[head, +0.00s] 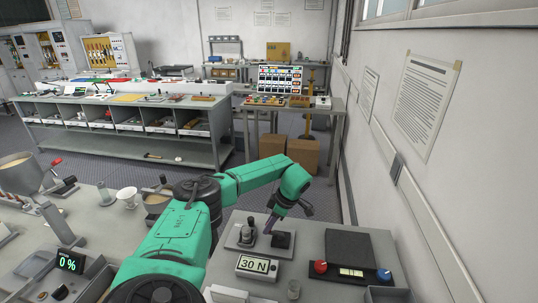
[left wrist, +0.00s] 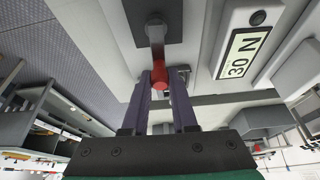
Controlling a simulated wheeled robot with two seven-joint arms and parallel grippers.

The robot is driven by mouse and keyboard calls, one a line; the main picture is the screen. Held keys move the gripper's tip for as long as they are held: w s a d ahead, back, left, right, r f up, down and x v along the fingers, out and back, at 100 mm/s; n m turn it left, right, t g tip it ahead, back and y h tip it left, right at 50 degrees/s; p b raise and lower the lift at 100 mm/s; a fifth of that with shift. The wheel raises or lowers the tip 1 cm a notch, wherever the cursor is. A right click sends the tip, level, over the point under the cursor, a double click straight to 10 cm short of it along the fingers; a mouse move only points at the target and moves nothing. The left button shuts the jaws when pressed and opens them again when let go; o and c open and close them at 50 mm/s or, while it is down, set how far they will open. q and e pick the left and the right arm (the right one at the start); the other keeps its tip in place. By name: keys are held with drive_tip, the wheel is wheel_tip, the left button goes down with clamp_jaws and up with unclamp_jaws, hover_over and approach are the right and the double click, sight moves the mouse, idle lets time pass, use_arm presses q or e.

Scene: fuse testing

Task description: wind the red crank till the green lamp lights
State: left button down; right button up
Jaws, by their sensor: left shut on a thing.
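The red crank's knob (left wrist: 160,76) shows in the left wrist view at the end of a grey arm, with a dark square block (left wrist: 152,22) behind it. My left gripper (left wrist: 164,82) has its two purple fingers shut around the red knob. In the head view the same gripper (head: 272,222) reaches down over a grey plate (head: 236,246) with a dark block (head: 283,240); the red knob is hidden there. A "30 N" display (head: 257,266) stands in front, and also shows in the left wrist view (left wrist: 239,55). I cannot make out the green lamp. My right gripper is not in view.
A dark panel (head: 350,246) with a red knob (head: 319,267) and a blue knob (head: 384,274) lies to the right. A "0 %" readout (head: 70,261), a white cup (head: 127,196) and a red-tipped lever (head: 57,161) are at left. A wall borders the right side.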

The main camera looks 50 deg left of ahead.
use_arm(q)
drive_tip(key=shift+w+a, duration=0.1)
idle(0.4)
drive_tip(key=c, duration=0.7)
unclamp_jaws()
drive_tip(key=b+v, duration=0.2)
drive_tip(key=v, duration=1.2)
drive_tip(key=shift+d+r, duration=0.25)
drive_tip(key=shift+r, duration=0.05)
drive_tip(key=shift+f, duration=0.1)
